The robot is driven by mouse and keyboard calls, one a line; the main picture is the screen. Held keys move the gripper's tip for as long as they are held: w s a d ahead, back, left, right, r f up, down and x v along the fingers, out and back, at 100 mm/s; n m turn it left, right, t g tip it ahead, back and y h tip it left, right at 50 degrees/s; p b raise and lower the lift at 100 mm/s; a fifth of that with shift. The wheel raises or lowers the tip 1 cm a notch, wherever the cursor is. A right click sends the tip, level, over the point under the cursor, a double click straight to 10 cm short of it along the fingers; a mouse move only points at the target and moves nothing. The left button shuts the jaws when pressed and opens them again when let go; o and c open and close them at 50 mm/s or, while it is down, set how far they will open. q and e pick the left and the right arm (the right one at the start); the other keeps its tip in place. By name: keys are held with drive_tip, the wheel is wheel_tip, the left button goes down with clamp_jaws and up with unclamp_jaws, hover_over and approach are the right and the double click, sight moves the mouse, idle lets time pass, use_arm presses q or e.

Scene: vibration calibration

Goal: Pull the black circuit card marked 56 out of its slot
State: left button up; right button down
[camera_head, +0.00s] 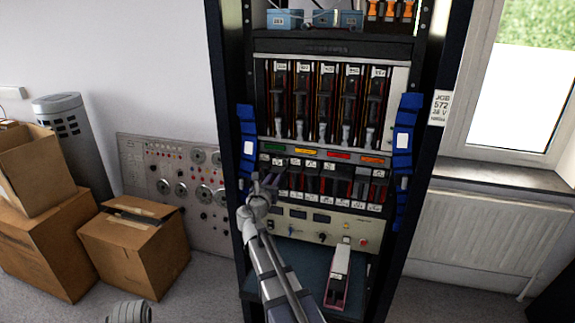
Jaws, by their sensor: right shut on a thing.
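The tall dark rack holds a lower row of black circuit cards (312,182) with small white labels above and below. The labels are too small for me to read 56 on any of them. My right gripper (267,182), reaching up from the bottom, is at the left end of this row. It is shut on a black circuit card there, which the fingers mostly hide. I cannot tell how far that card is out of its slot. My left gripper is not in view.
Larger modules (327,100) fill the row above, over a strip of coloured labels. A panel with knobs (322,226) sits below the cards. A pink and white item (338,275) stands on the rack's lower shelf. Blue pieces (405,140) flank the rack; cardboard boxes (135,250) stand left.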

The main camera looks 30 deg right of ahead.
drive_tip(key=shift+v, duration=1.05)
drive_tip(key=shift+r, duration=0.15)
drive_tip(key=shift+s, duration=0.1)
